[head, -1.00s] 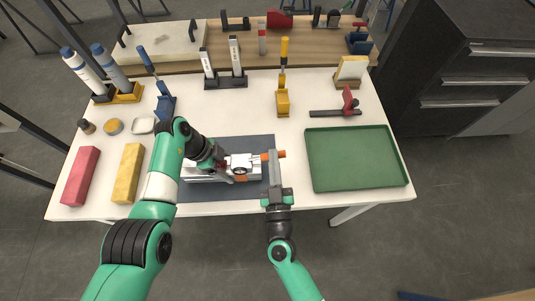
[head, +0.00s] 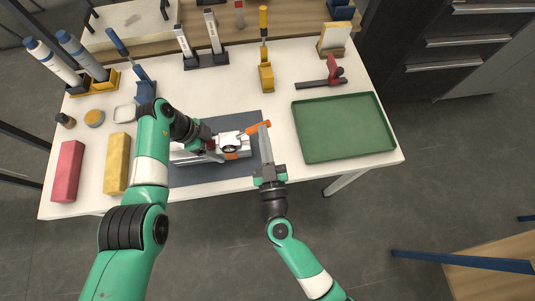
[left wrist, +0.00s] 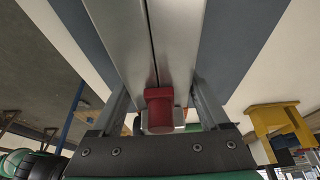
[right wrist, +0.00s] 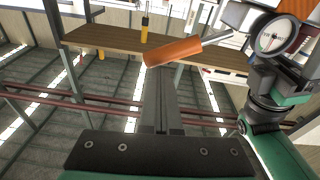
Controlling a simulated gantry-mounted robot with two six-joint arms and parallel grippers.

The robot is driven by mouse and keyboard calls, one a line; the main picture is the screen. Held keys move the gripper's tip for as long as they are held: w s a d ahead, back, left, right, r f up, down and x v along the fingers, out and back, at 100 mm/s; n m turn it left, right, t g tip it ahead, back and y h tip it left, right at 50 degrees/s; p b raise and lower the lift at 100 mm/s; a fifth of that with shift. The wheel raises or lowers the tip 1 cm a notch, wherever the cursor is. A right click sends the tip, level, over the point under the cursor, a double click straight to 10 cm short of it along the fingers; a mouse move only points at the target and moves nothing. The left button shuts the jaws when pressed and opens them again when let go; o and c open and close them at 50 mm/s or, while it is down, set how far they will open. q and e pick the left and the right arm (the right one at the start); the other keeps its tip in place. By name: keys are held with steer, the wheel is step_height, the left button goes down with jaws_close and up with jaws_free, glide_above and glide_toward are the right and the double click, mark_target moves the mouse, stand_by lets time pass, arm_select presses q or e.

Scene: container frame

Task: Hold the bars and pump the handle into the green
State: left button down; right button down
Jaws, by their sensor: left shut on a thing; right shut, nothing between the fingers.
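The pump device lies on a dark mat (head: 240,172), with a round white gauge (head: 230,148) and an orange handle (head: 258,128) pointing right and slightly up. My left gripper (head: 212,153) is shut on the two silver bars (left wrist: 152,40); a red block (left wrist: 158,95) shows between its fingers (left wrist: 158,105). My right gripper (head: 264,130) is shut and empty at the handle. In the right wrist view its fingers (right wrist: 160,85) stand just below the orange handle (right wrist: 173,52); I cannot tell whether they touch. The gauge (right wrist: 275,35) is too small there to read its needle.
A green tray (head: 342,158) lies right of the mat. A red block (head: 67,172) and a yellow block (head: 117,165) lie at left. Bottles, tool stands and a red-handled clamp (head: 333,72) line the back. The table's front edge is close below the mat.

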steer(key=s+f, duration=0.1)
steer(key=s, duration=0.6)
steer(key=shift+s+d, duration=0.3)
steer(key=shift+d, duration=0.05)
stand_by(0.9)
steer(key=s+a+r+n+g, duration=0.1)
steer(key=s+a+r+n, duration=0.2)
steer(key=a+r+n, duration=0.1)
steer(key=shift+r+n+g+h, duration=0.4)
steer(key=shift+r, duration=0.05)
